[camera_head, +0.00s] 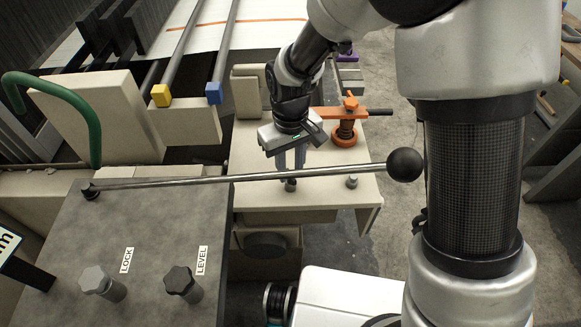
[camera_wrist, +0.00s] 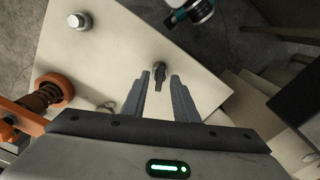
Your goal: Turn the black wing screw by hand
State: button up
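The black wing screw (camera_wrist: 160,76) stands on a beige plate (camera_wrist: 115,55). In the wrist view it shows between and just beyond my two fingertips. In the head view it is a small dark piece (camera_head: 290,186) directly below my fingers, partly hidden by the metal rod. My gripper (camera_head: 290,165) points down over the plate. In the wrist view my gripper (camera_wrist: 160,77) is open, one finger on each side of the screw, with gaps visible. I cannot tell whether the tips are at the screw's height.
A long metal rod (camera_head: 230,178) with a black ball (camera_head: 404,164) crosses close to my gripper. An orange spring-loaded part (camera_head: 345,138) stands to its right. A short metal post (camera_head: 351,181) is on the plate. LOCK (camera_head: 95,281) and LEVEL (camera_head: 181,283) knobs sit at lower left.

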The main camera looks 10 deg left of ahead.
notch_tip(320, 180, up, 6)
jog(key=p, duration=0.4)
dwell(0.4)
notch_tip(320, 180, up, 17)
jog(key=p, duration=0.1)
jog(key=s+d+r+m+t+p, duration=0.25)
jog(key=d+r, duration=0.55)
jog(key=d, duration=0.4)
jog(key=s+d+r+m+t+p, duration=0.1)
jog(key=s+d+r+m+t, duration=0.1)
jog(key=s+d+m, duration=0.3)
jog(key=s+d+t, duration=0.1)
jog(key=s+d, duration=0.3)
jog(key=d, duration=0.2)
jog(key=shift+d, duration=0.4)
